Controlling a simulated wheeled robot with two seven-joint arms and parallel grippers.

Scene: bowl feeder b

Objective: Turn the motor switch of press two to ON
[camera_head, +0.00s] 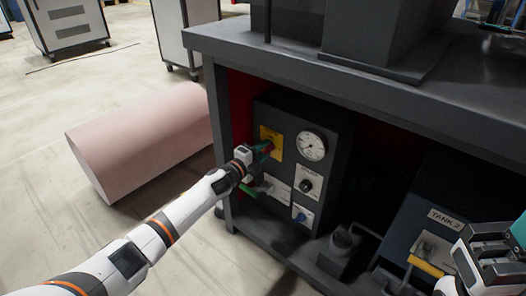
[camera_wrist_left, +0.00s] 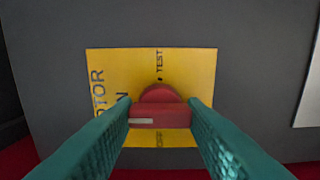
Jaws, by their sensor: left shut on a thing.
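The motor switch is a red knob (camera_wrist_left: 160,108) on a yellow plate (camera_wrist_left: 205,70) in the left wrist view. The plate's lettering appears turned sideways; "TEST" reads above the knob and part of "MOTOR" and "ON" to its left. The knob's bar lies across the picture, with a white mark at its left part. In the head view the yellow plate (camera_head: 276,139) is on the dark control box. My left gripper (camera_head: 266,149) is shut on the knob, one teal finger on each side. My right gripper (camera_head: 490,243) is at the lower right; its jaw opening is unclear.
The box also carries a round gauge (camera_head: 312,146), a black knob (camera_head: 306,186) and a blue knob (camera_head: 300,217). The bench top (camera_head: 330,78) overhangs it. A box labelled "TANK 2" (camera_head: 445,217) stands at right. A pink cylinder (camera_head: 140,145) lies left on open floor.

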